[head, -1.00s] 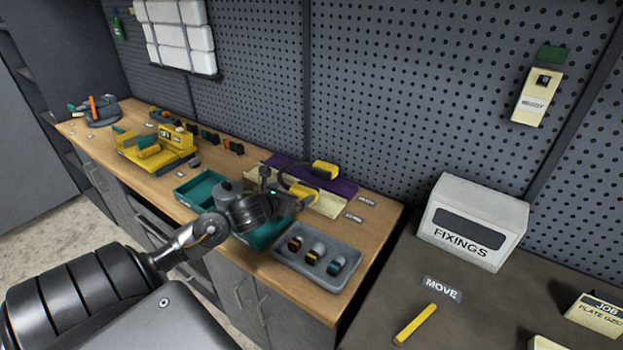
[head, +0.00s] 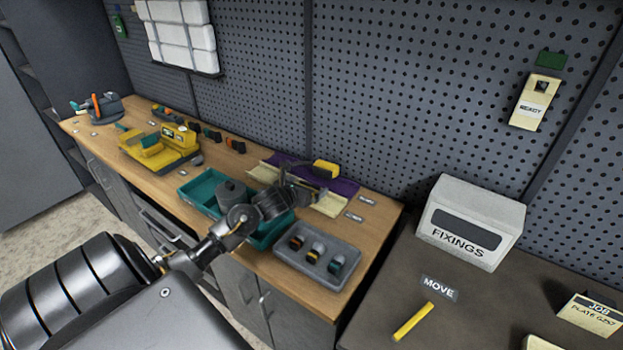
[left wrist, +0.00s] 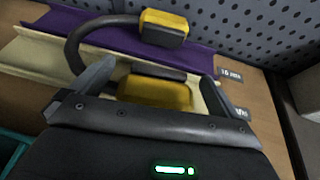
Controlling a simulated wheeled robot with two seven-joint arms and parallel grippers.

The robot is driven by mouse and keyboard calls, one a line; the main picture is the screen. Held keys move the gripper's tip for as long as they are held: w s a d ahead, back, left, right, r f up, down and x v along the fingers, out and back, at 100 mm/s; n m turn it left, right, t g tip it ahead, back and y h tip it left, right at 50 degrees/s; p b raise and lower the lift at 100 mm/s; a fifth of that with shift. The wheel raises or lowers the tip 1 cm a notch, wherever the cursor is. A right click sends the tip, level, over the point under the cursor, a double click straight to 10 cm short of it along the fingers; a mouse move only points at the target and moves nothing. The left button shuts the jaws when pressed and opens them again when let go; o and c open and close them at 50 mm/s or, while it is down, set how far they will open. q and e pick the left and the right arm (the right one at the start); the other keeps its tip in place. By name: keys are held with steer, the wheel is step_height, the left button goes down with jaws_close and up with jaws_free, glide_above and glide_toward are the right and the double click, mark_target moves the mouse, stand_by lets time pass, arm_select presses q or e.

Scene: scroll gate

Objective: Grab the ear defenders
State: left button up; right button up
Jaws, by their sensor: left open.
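The ear defenders lie on the wooden bench at the back, across a purple tray and a cream tray. They have two yellow cups and a dark curved headband. In the head view the far yellow cup (head: 326,169) shows, and my left gripper (head: 299,189) hides most of the near part. In the left wrist view the far cup (left wrist: 164,27) is beyond the fingers. The near cup (left wrist: 156,93) lies between the two open fingers of my left gripper (left wrist: 152,80), with a gap on each side. My right gripper is not in view.
A teal tray (head: 188,190) and a grey tray (head: 283,262) with several small coloured parts sit at the bench front. A yellow machine (head: 150,160) stands further left. The pegboard (head: 400,100) rises behind. A FIXINGS box (head: 470,205) stands on the dark table at right.

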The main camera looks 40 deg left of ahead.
arm_select(q)
steer(key=c, duration=1)
steer(key=shift+c, duration=0.2)
steer(key=shift+r+b, duration=0.35)
steer(key=shift+r, duration=0.2)
steer(key=r, duration=0.2)
steer(key=shift+s+a+r+b, duration=0.15)
steer(key=shift+a+r+b, duration=0.2)
steer(key=shift+r+b, duration=0.05)
steer(key=s+a+r+b, duration=0.2)
steer(key=s+a+r, duration=0.6)
steer(key=a+r, duration=0.1)
steer(key=shift+s+a, duration=0.4)
steer(key=shift+a, duration=0.1)
